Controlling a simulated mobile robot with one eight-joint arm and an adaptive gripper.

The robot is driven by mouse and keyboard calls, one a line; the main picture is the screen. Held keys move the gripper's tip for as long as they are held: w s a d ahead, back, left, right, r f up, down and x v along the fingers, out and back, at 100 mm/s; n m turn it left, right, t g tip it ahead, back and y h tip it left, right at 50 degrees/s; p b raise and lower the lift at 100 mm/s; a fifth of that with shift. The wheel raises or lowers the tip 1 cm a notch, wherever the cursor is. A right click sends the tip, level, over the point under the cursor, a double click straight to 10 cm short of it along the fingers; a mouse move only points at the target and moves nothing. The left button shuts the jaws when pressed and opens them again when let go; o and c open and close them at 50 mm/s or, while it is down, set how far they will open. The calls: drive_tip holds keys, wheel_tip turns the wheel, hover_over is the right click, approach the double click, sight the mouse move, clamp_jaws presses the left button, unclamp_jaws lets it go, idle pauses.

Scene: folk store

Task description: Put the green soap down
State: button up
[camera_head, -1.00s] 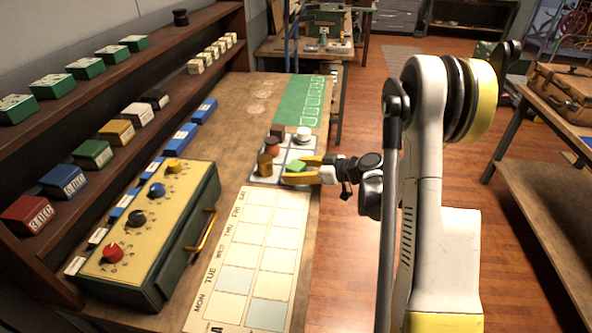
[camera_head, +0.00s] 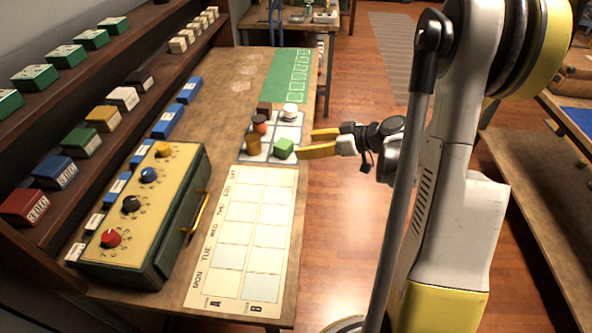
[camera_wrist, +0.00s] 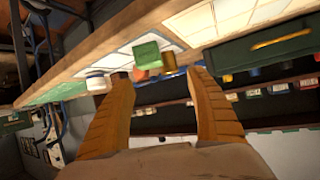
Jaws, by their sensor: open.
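The green soap (camera_head: 284,148) is a small green block. It rests on the white gridded mat (camera_head: 258,158) on the workbench, in the front right part of the grid. It also shows in the wrist view (camera_wrist: 147,55), beyond the fingertips. My gripper (camera_head: 318,143) is to the right of the soap, near the bench's right edge. Its yellow fingers are spread and empty, with a small gap between them and the soap. In the wrist view the two fingers (camera_wrist: 160,78) stand wide apart with nothing held between them.
On the mat also stand a brown-yellow cylinder (camera_head: 253,143), an orange-red round item (camera_head: 260,124), a dark brown block (camera_head: 264,109) and a white round item (camera_head: 290,111). A calendar sheet (camera_head: 240,235) lies in front. A knobbed control box (camera_head: 140,215) stands left.

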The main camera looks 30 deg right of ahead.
drive_tip(key=s+a+r+m+g+h, duration=0.2)
drive_tip(key=s+a+r, duration=0.2)
drive_tip(key=a, duration=0.3)
drive_tip(key=s+a+r+m+g+h, duration=0.1)
drive_tip(key=s+a+r, duration=0.25)
drive_tip(key=a, duration=0.25)
drive_tip(key=s+a+r+m+h, duration=0.1)
drive_tip(key=s+a+h, duration=0.1)
drive_tip(key=s, duration=0.4)
drive_tip(key=s+a+r+m+h, duration=0.1)
drive_tip(key=s+a+m+h, duration=0.1)
drive_tip(key=s, duration=0.5)
drive_tip(key=shift+r, duration=0.25)
